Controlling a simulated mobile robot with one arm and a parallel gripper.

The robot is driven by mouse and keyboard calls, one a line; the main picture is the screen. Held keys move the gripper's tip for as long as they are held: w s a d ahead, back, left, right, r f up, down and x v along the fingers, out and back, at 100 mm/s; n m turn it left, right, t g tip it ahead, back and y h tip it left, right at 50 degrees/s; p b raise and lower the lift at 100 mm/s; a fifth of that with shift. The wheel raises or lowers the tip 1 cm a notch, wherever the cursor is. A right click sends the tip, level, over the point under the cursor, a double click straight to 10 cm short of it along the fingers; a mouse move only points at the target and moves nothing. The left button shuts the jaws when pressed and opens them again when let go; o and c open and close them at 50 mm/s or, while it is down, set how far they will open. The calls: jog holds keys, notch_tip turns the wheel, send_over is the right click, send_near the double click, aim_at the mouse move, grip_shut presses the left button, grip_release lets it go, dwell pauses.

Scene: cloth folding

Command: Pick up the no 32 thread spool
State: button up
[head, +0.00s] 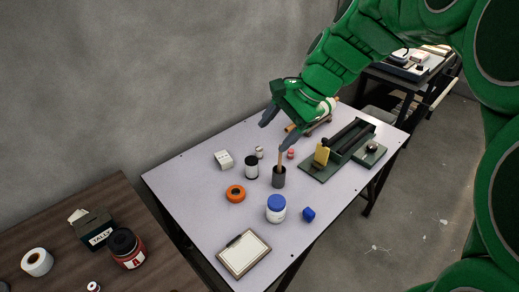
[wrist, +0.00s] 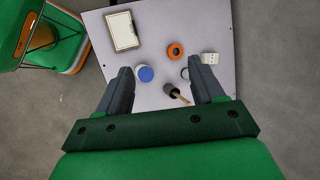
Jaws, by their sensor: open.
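My gripper (head: 275,132) is open and empty above the back of the light table. Both fingers also show in the wrist view (wrist: 160,72), with the table below them. No number is readable, so I cannot tell which item is the no 32 spool. Small spool-like items stand on the table in the head view: a dark one with a white top (head: 252,168), a small pale one (head: 259,152) and a small red one (head: 291,154). Another small red-and-white one (head: 93,287) is on the brown table.
A dark cup with a stick (head: 279,177), orange ring (head: 235,194), blue-lidded jar (head: 276,209), blue cube (head: 309,214), white block (head: 223,160) and clipboard (head: 244,254) are nearby. A green-based machine (head: 345,150) occupies the table's right.

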aim_at(259, 150)
jog(key=w+f+m+t+y, duration=0.25)
jog(key=w+m, duration=0.55)
jog(key=w, duration=1)
jog(key=w+f+m+t+y, duration=0.15)
jog(key=w+m+t, duration=0.45)
jog(key=w, duration=1.2)
jog(key=f, duration=1.1)
jog(key=f+m+g, duration=0.1)
jog(key=f, duration=1.1)
jog(key=f+g, duration=0.1)
jog(key=f, duration=1)
jog(key=shift+w+d+f+m, duration=0.1)
jog(key=shift+d+f+m, duration=0.05)
jog(key=shift+d+m, duration=0.2)
jog(key=shift+x, duration=3.95)
jog(key=shift+a, duration=0.1)
jog(key=shift+c, duration=0.4)
jog(key=c, duration=1)
jog(key=shift+o, duration=0.2)
